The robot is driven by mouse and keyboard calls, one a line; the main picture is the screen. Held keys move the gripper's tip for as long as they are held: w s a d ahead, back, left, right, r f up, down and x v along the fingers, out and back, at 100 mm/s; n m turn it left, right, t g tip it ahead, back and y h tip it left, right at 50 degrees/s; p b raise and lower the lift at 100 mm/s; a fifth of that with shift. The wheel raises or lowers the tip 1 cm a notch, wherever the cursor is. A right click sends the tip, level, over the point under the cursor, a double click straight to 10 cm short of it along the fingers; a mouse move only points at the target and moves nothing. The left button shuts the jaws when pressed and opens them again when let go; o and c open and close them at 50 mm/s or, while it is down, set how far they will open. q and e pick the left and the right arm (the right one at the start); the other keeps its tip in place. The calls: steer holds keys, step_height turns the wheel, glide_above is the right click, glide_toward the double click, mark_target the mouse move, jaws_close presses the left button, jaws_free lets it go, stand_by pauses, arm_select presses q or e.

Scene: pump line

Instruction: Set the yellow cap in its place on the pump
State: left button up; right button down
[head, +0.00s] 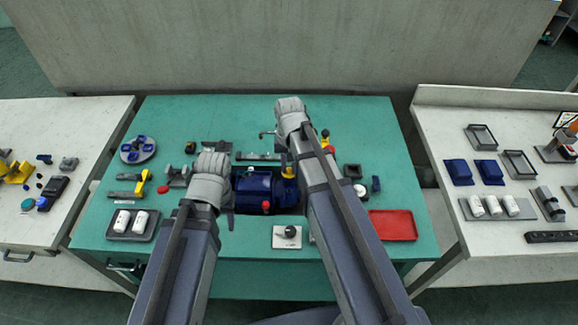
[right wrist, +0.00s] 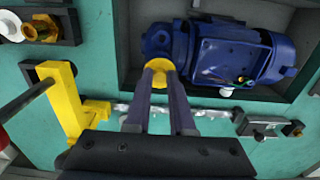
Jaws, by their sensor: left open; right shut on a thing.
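The yellow cap (right wrist: 158,66) is between the fingertips of my right gripper (right wrist: 160,76), which is shut on it. It is at the left end of the blue pump (right wrist: 215,52) in the right wrist view, touching or very close; I cannot tell whether it is seated. In the head view, yellow (head: 289,172) shows at the right end of the blue pump (head: 253,184), beside my right arm. That arm hides most of the right gripper there. My left gripper (head: 230,207) is at the pump's left side, open and partly hidden by its own wrist.
The pump sits in a dark recess in the green table (head: 350,120). A yellow stand (right wrist: 63,100) is left of my right fingers in the wrist view. A red tray (head: 392,225), a tray with white cylinders (head: 112,233) and a round grey holder (head: 138,150) surround the recess.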

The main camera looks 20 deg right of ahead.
arm_select(q)
steer(key=shift+f, duration=0.2)
arm_select(e)
steer(key=shift+f, duration=0.2)
stand_by(0.5)
steer(key=c, duration=0.7)
jaws_free()
steer(key=shift+r, duration=0.1)
steer(key=shift+r+p, duration=2.9)
steer(key=shift+r, duration=0.1)
arm_select(q)
step_height(320, 180, up, 6)
arm_select(e)
steer(key=s+a+n+h, duration=0.1)
steer(key=s+a+n, duration=0.6)
steer(key=s+a, duration=0.3)
steer(key=s, duration=0.4)
steer(key=shift+a, duration=0.2)
